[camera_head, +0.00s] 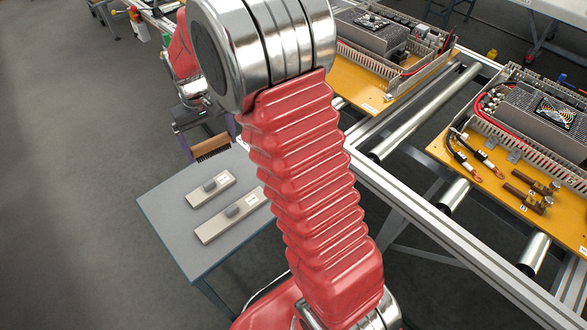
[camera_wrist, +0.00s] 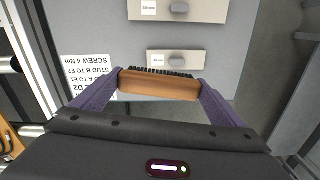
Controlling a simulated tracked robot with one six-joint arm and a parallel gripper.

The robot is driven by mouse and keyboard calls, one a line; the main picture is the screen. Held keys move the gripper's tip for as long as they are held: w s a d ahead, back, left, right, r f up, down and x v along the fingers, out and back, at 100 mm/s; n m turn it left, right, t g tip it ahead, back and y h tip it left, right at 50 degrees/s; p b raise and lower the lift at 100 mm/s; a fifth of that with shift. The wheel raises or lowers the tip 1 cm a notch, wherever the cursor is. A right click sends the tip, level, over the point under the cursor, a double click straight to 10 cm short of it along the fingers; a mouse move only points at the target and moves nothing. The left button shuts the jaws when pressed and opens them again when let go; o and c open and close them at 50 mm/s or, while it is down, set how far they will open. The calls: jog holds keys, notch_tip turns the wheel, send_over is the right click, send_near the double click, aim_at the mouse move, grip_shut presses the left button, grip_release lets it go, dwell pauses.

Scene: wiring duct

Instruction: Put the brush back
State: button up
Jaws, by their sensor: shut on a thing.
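The brush (camera_wrist: 158,86) has a brown wooden back and dark bristles. In the wrist view my gripper (camera_wrist: 160,84) has its two purple fingers shut on the brush's ends, with the bristles toward the table. In the head view the brush (camera_head: 209,147) shows at the far edge of the small grey table (camera_head: 165,215), and my gripper (camera_head: 209,143) is partly hidden behind my red arm. I cannot tell how high the brush is above the table.
Two beige blocks with grey knobs, one nearer (camera_head: 230,215) and one farther (camera_head: 210,190), lie on the table. A printed sheet (camera_wrist: 90,78) lies there too. A roller conveyor (camera_head: 415,205) with orange wiring panels (camera_head: 510,160) stands at the right. The table's left part is clear.

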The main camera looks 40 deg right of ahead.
jog(key=shift+a, duration=0.25)
jog(key=s+d+f+m, duration=0.2)
jog(key=s+d+m, duration=0.3)
jog(key=d+m, duration=0.3)
jog(key=s+d+f+m, duration=0.3)
jog(key=s+d+m, duration=0.2)
jog(key=d, duration=0.9)
jog(key=m, duration=0.3)
jog(key=shift+s+d+f, duration=0.15)
jog(key=shift+f, duration=3.15)
jog(key=shift+f, duration=1.85)
jog(key=shift+f, duration=0.1)
